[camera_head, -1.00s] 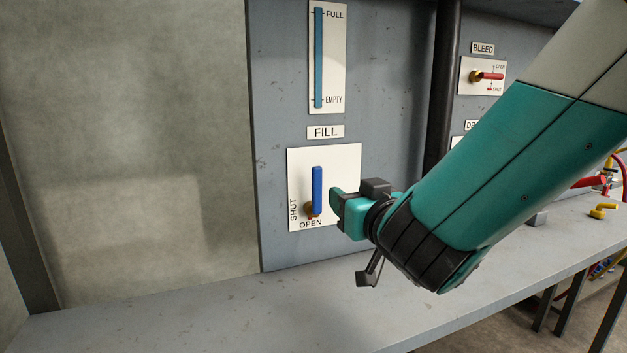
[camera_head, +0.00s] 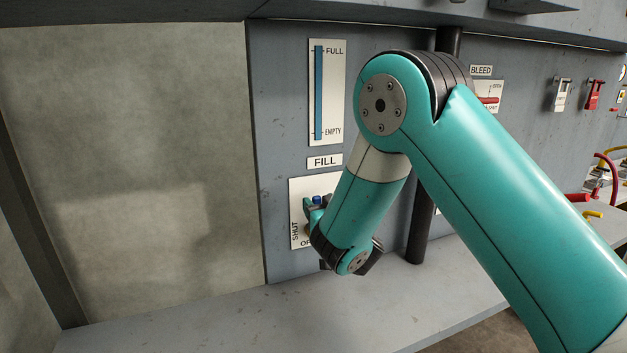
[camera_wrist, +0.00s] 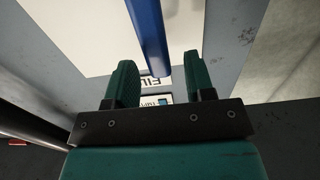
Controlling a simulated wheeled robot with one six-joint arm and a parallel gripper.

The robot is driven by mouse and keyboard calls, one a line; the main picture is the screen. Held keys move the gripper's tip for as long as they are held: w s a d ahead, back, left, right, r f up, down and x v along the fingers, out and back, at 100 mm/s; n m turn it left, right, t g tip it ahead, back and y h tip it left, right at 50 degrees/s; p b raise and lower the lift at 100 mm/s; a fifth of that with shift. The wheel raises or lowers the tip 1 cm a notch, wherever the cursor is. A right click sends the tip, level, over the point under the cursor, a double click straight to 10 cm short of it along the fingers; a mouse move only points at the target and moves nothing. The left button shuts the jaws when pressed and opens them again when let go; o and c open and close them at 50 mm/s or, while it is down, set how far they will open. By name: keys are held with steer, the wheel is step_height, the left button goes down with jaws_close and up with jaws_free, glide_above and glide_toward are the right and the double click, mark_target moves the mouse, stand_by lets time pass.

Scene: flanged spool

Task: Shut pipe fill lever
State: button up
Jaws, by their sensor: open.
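The blue fill lever (camera_head: 317,200) is on a white plate (camera_head: 298,194) under the FILL label (camera_head: 325,162). The plate reads SHUT at its left and OPEN at its bottom. In the head view my gripper (camera_head: 315,209) is at the lever, and my arm hides most of the lever and part of the plate. In the wrist view the blue lever (camera_wrist: 150,36) comes down from the top edge, with its end in the gap between the two green fingers of my gripper (camera_wrist: 161,82). The fingers are apart, with a visible space on each side of the lever.
The level gauge (camera_head: 318,92) is above the FILL label. A dark vertical pipe (camera_head: 420,235) stands right of the plate, behind my arm. The bleed plate (camera_head: 490,90) with its red lever is further right. A grey bench (camera_head: 210,320) runs below, clear at the left.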

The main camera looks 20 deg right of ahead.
steer(key=w+p, duration=0.2)
steer(key=p, duration=0.1)
steer(key=shift+w+r, duration=0.3)
steer(key=shift+w+a+f+p, duration=0.15)
steer(key=shift+w+f+p, duration=0.15)
steer(key=shift+w+p, duration=0.45)
steer(key=shift+s, duration=0.15)
jaws_close()
